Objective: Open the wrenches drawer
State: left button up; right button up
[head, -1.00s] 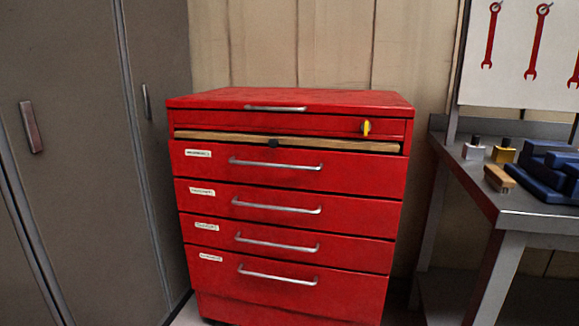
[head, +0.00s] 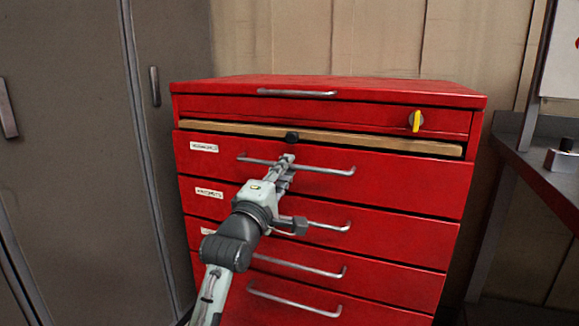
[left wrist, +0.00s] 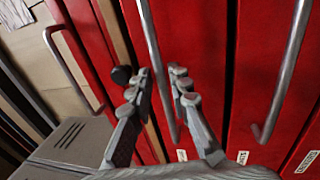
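A red tool chest (head: 330,88) holds several stacked drawers with silver bar handles and small white labels too blurred to read surely. The upper labelled drawer (head: 410,180) looks shut; its handle (head: 325,169) also shows in the left wrist view (left wrist: 154,45). My left gripper (head: 287,160) is at this handle, partly covering it. In the left wrist view my gripper's fingers (left wrist: 160,85) are apart, with the handle running between them; contact is not clear. The handle below (head: 330,226) is partly hidden by my arm. My right gripper is out of view.
A wooden strip (head: 370,142) with a black knob (head: 292,137) lies just above the drawer. A yellow key (head: 416,121) sticks out at the upper right. Grey lockers (head: 70,180) stand left; a grey workbench (head: 540,170) stands right.

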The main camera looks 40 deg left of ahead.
pick_arm(q)
jog(key=shift+x, duration=0.95)
grip_shut()
